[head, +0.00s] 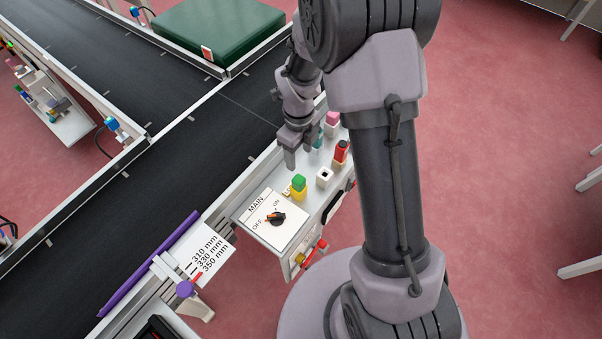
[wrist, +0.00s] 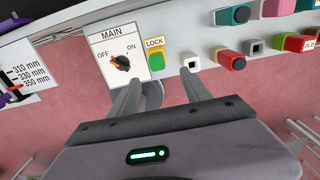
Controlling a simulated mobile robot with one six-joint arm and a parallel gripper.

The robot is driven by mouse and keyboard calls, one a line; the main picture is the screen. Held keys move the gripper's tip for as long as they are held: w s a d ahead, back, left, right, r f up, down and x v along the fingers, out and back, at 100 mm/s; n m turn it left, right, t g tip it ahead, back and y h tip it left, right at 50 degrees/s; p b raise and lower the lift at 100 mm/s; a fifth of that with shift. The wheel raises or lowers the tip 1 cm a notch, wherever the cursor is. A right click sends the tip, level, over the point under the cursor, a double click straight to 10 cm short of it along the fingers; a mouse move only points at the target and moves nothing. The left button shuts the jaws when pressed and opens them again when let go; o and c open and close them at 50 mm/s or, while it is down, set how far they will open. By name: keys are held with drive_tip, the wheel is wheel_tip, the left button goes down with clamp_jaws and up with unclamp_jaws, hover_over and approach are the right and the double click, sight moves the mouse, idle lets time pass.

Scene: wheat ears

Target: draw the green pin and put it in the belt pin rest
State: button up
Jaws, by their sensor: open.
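The green pin (head: 299,181) stands upright on a yellow base beside the LOCK label, right of the MAIN switch. It also shows in the wrist view (wrist: 156,62), just beyond my fingertips. My gripper (head: 304,152) is open and empty above the panel, near the pin and apart from it. In the wrist view its two fingers (wrist: 160,88) spread below the pin. A white square socket (head: 324,177) with a dark empty hole is right of the pin; it also shows in the wrist view (wrist: 193,63). I cannot read which holder is the belt pin rest.
The MAIN rotary switch (head: 275,218) is close by on the left. A red pin with a black part (head: 341,151), a teal block (head: 317,142) and a pink block (head: 332,118) stand farther along the panel. The dark conveyor belt (head: 150,165) runs behind.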

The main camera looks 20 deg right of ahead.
sight(299, 179)
wheel_tip(299, 179, down, 8)
drive_tip(key=shift+f+b, duration=0.15)
drive_tip(key=shift+b, duration=1.1)
drive_tip(key=f+b, duration=0.2)
drive_tip(key=f, duration=0.3)
drive_tip(key=shift+s+a+f+b, duration=0.2)
drive_tip(key=shift+s+f+b, duration=0.05)
drive_tip(key=shift+s+b, duration=0.15)
drive_tip(key=shift+r, duration=0.15)
drive_tip(key=shift+c, duration=0.7)
clamp_jaws()
